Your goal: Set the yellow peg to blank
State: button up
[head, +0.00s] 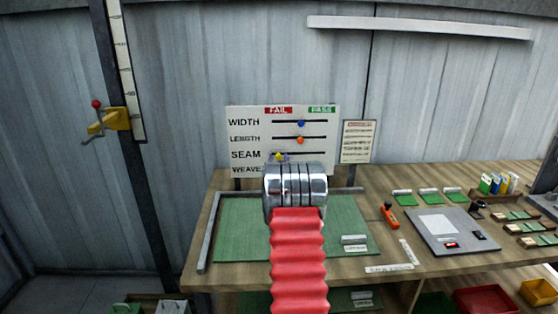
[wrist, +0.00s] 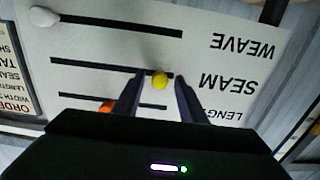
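The yellow peg (head: 279,156) sits on the SEAM line of the white board (head: 240,113), near the line's left end under the red FAIL label (head: 278,110). In the wrist view, which shows the board upside down, the yellow peg (wrist: 160,82) is by the end nearest the word SEAM. My gripper (wrist: 160,78) is open, with one dark finger on each side of the peg. A gap shows between the peg and each finger. In the head view my arm hides most of the gripper and the WEAVE line.
A blue peg (head: 300,123) on WIDTH and an orange peg (head: 299,140) on LENGTH stand mid-line. A white peg (wrist: 43,17) is at the far end of WEAVE. A small notice (head: 358,141) hangs right of the board. The bench (head: 225,272) below carries a green mat (head: 236,235).

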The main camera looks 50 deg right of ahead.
grip_shut()
dwell(0.3)
dwell(0.3)
